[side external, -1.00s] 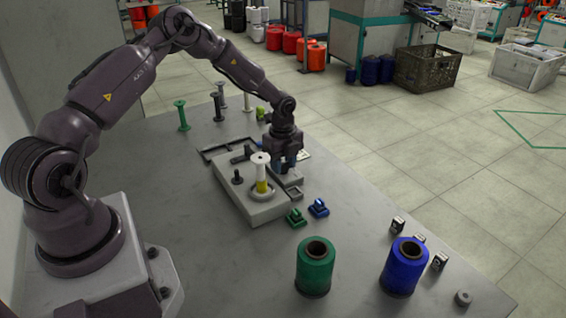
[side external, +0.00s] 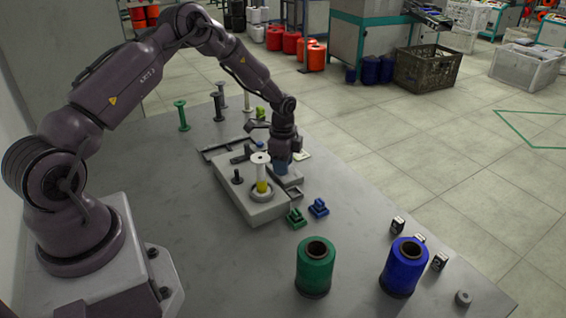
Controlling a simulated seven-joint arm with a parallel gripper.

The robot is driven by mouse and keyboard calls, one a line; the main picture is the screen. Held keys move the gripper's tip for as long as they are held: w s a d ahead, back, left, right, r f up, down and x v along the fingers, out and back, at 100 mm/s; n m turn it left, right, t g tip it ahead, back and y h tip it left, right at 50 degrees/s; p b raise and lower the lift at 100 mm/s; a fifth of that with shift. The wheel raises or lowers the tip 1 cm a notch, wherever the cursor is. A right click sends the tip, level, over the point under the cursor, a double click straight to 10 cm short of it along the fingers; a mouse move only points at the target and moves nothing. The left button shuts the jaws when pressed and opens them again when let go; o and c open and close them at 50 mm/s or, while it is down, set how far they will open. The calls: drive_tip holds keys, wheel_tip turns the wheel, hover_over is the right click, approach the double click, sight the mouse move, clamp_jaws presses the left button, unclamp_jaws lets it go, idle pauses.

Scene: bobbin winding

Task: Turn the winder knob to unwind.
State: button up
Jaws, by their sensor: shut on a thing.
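The winder (side external: 236,197) is a light grey box on the grey table. A white bobbin (side external: 260,160) with some yellow thread low on its core stands upright on it. My gripper (side external: 282,170) points down at the far right end of the winder, just behind and right of the bobbin. It is shut on the winder knob, which the fingers hide. A small dark peg (side external: 237,174) stands on the winder's left part.
Green (side external: 315,268) and blue (side external: 404,268) thread cones stand at the front. Small green (side external: 296,217) and blue (side external: 319,207) clips lie right of the winder. Spools, one a green spool (side external: 182,116), stand behind.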

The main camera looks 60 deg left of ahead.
drive_tip(key=shift+n, duration=0.4)
drive_tip(key=o, duration=0.9)
drive_tip(key=shift+o, duration=0.2)
drive_tip(key=shift+r, duration=0.15)
wheel_tip(320, 180, up, 13)
